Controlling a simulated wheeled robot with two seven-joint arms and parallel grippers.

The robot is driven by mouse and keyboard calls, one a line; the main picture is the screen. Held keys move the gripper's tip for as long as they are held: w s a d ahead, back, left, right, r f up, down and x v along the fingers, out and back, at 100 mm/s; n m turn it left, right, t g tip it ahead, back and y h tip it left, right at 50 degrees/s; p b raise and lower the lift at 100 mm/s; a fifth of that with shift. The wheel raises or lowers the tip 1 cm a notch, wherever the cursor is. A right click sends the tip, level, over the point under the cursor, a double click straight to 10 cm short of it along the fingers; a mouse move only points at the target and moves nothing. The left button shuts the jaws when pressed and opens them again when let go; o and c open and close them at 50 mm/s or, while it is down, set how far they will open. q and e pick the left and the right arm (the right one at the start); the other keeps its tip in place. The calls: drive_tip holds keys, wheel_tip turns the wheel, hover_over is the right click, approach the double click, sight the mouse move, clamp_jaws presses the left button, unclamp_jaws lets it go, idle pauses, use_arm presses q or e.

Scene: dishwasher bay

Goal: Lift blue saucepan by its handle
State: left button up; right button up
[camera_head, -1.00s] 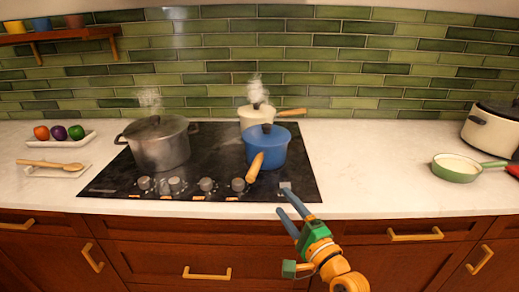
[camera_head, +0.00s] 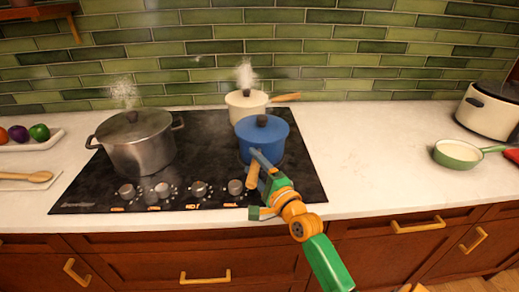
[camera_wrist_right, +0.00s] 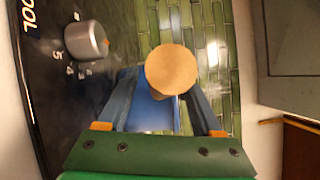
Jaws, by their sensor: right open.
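The blue saucepan (camera_head: 262,137) with its lid on stands at the front right of the black cooktop. Its wooden handle (camera_head: 252,176) points toward me over the cooktop's front. My right gripper (camera_head: 262,165) is open at the handle, its blue-grey fingers reaching toward the pan. In the right wrist view the round end of the handle (camera_wrist_right: 173,69) shows between the two spread fingers, with the blue pan (camera_wrist_right: 153,112) behind it. I cannot tell whether a finger touches the handle. My left gripper is not in view.
A steel pot (camera_head: 136,145) stands on the left of the cooktop (camera_head: 205,160). A steaming cream pan (camera_head: 246,104) stands behind the blue saucepan. A green pan (camera_head: 458,154) and a cream cooker (camera_head: 488,110) are at the right. The counter between is clear (camera_head: 370,150).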

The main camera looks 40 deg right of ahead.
drive_tip(key=shift+s+r, duration=0.1)
drive_tip(key=shift+s, duration=0.1)
clamp_jaws()
idle(1.1)
